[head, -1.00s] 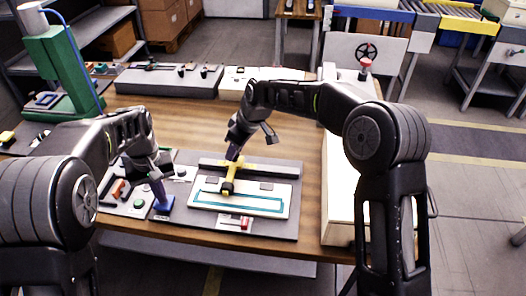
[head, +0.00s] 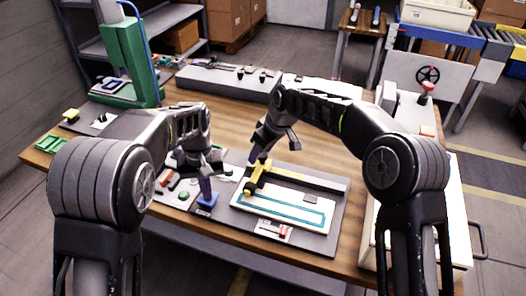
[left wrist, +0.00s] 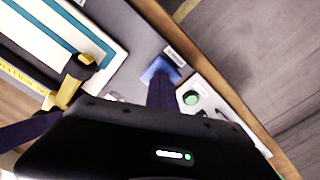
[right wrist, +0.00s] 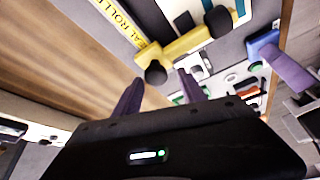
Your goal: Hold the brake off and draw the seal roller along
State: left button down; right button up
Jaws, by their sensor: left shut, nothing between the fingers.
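The yellow seal roller (head: 252,186) with dark ends sits at the left end of a white plate with a teal outline (head: 306,216). It also shows in the left wrist view (left wrist: 68,90) and right wrist view (right wrist: 190,42). The blue brake paddle (head: 203,211) is left of the plate. My left gripper (head: 207,195) is shut and empty, its tips down at the paddle, also in the left wrist view (left wrist: 160,82). My right gripper (head: 256,157) is at the roller. Its purple fingers stand apart near a dark knob (right wrist: 155,72); contact is unclear.
A yellow rail labelled as roller (head: 310,178) runs behind the plate. A red-handled lever (head: 275,230) is at the front edge. A green button (head: 184,195) is left of the paddle. A green stand (head: 132,60) is at the back left.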

pick_arm(q)
jog(key=shift+a, duration=0.1)
pick_arm(e)
jog(key=shift+d+r, duration=0.1)
jog(key=shift+d, duration=0.05)
jog(key=shift+s+d+r, duration=0.1)
jog(key=shift+r, duration=0.15)
jog(key=v, duration=1.1)
jog(key=shift+r, duration=0.15)
pick_arm(q)
notch_tip(320, 180, up, 7)
jog(key=p, duration=0.5)
jog(key=shift+p, duration=0.35)
pick_arm(e)
notch_tip(320, 180, up, 6)
jog(key=shift+f, duration=0.25)
jog(key=shift+s, duration=0.1)
